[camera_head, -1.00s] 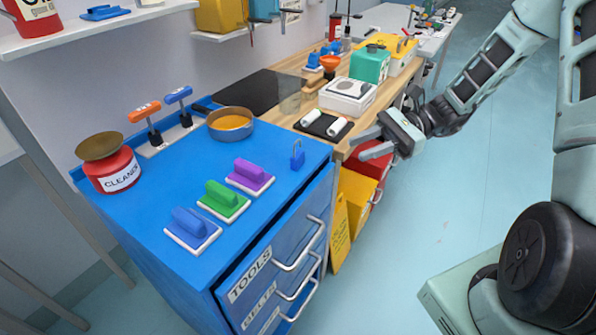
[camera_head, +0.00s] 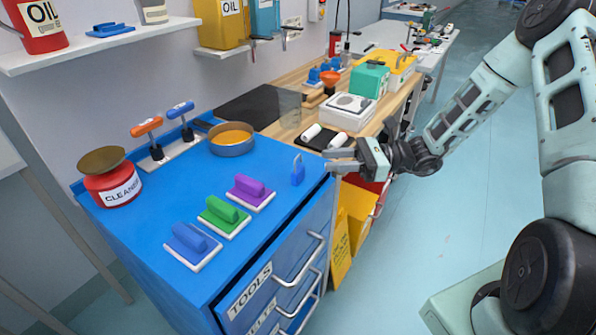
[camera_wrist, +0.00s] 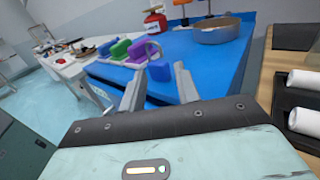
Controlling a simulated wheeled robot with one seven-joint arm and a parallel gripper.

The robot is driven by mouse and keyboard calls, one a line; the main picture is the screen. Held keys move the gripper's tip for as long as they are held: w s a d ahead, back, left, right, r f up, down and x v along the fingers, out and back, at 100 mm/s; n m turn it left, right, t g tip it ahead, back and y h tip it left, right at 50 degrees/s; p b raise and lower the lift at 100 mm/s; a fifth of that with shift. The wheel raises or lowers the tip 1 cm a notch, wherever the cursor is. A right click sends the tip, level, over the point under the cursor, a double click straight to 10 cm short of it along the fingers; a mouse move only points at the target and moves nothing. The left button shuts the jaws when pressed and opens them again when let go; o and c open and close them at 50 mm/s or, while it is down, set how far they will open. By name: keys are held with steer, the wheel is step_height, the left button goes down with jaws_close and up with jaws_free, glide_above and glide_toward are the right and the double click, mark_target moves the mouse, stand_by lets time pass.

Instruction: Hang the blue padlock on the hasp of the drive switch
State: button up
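The blue padlock (camera_head: 298,173) stands upright with its shackle up, near the right edge of the blue cabinet top (camera_head: 150,232). My gripper (camera_head: 333,160) is open and empty, just right of the padlock, with its fingers pointing at it. In the wrist view the padlock (camera_wrist: 161,70) shows beyond and between the two spread fingertips, apart from them. A small pale box with a red part (camera_head: 317,10) is on the wall at the top; I cannot tell whether it is the drive switch. No hasp can be made out.
Purple (camera_head: 250,190), green (camera_head: 223,213) and blue (camera_head: 192,245) handled blocks stand left of the padlock. A round pan (camera_head: 231,147), two levers (camera_head: 165,135) and a red cleaner container (camera_head: 113,186) stand farther back. A wooden bench with white rolls (camera_head: 311,132) adjoins the cabinet.

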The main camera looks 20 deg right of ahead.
mark_target(298, 169)
steer(key=x, duration=0.2)
steer(key=p+x, duration=0.1)
steer(key=x, duration=0.2)
steer(key=shift+w+a+r, duration=0.2)
steer(key=shift+a, duration=0.05)
steer(key=shift+c, duration=0.3)
jaws_close()
